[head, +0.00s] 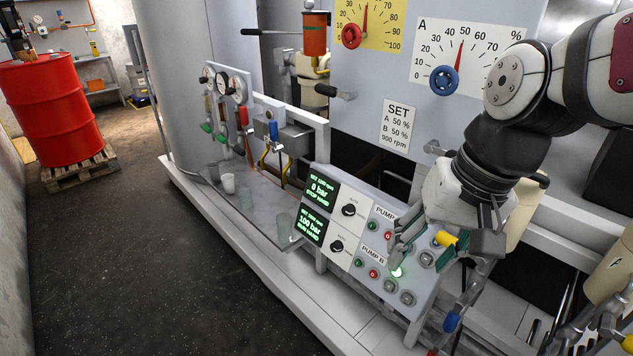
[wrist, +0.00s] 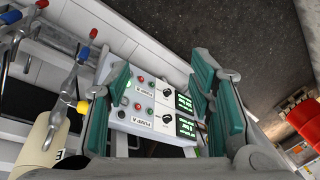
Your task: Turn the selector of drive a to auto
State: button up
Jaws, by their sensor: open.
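The upper row of the control panel (head: 375,265) is labelled PUMP and its last letter is hidden; its display (head: 319,190) reads 0 bar, STOP HAND. The black selector knob (head: 349,210) of this row sits right of that display, under small AUTO lettering. The lower row, PUMP B, has its own selector (head: 337,246) and a display (head: 313,225) reading 100 bar, RUN HAND. In the wrist view the PUMP A label (wrist: 140,121) shows on the row nearer the bottom. My gripper (head: 428,246) is open and empty over the panel's right part, apart from the selectors; its teal fingers frame the panel (wrist: 160,76).
Red and green buttons (head: 388,237) lie right of the selectors. A yellow-capped handle (head: 446,239) is close to my fingers. A SET card (head: 396,127) and dials hang above. A red drum (head: 50,110) stands on a pallet (head: 65,172) at left. The floor in front is clear.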

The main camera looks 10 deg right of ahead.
jog(key=w+f+m+g+h+b, duration=0.1)
jog(key=w+f+m+h+b, duration=0.2)
jog(key=w+f, duration=0.75)
jog(key=w+f+m+g+b, duration=0.25)
jog(key=w+f+b, duration=0.4)
jog(key=f, duration=0.65)
jog(key=m+t+h+b, duration=0.2)
jog(key=t+h+b, duration=0.8)
jog(key=b, duration=0.3)
send_near(346, 210)
jog(key=x, duration=0.9)
jog(key=shift+w+d+f, duration=0.15)
jog(key=shift+w+d, duration=0.05)
jog(key=c, duration=1.2)
